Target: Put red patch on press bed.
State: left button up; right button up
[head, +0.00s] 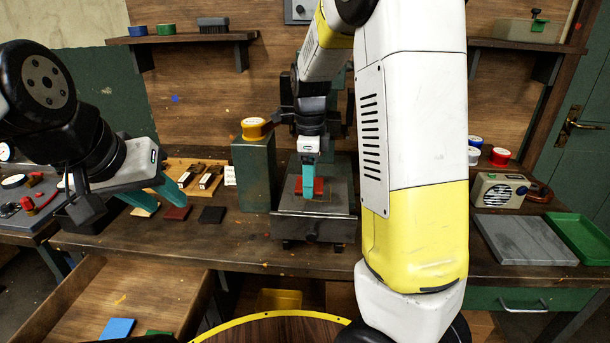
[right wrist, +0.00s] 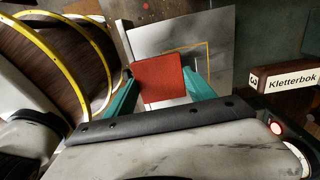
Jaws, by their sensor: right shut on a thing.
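The red patch (head: 319,187) is held between the teal fingers of my right gripper (head: 308,190), over the press bed (head: 335,207). In the right wrist view the red patch (right wrist: 158,77) sits between both fingertips, and the grey press bed (right wrist: 222,32) with a yellow outlined rectangle lies beyond it. The patch covers part of that outline. I cannot tell whether the patch touches the bed. My left gripper (head: 166,204) is open and empty, above the left part of the bench.
Dark red (head: 177,213) and black (head: 211,215) patches lie on the bench near my left gripper. A grey slab (head: 525,240), radio (head: 500,190) and green tray (head: 583,237) are at right.

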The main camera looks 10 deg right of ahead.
aim_at(316, 181)
jog(key=w+d, duration=0.1)
jog(key=w, duration=0.2)
jog(key=w+d, duration=0.1)
jog(key=shift+w+d+f, duration=0.2)
jog(key=shift+d+f, duration=0.05)
jog(key=shift+d, duration=0.1)
jog(key=shift+f, duration=1.75)
jog(key=shift+f, duration=0.15)
jog(key=o, duration=1.4)
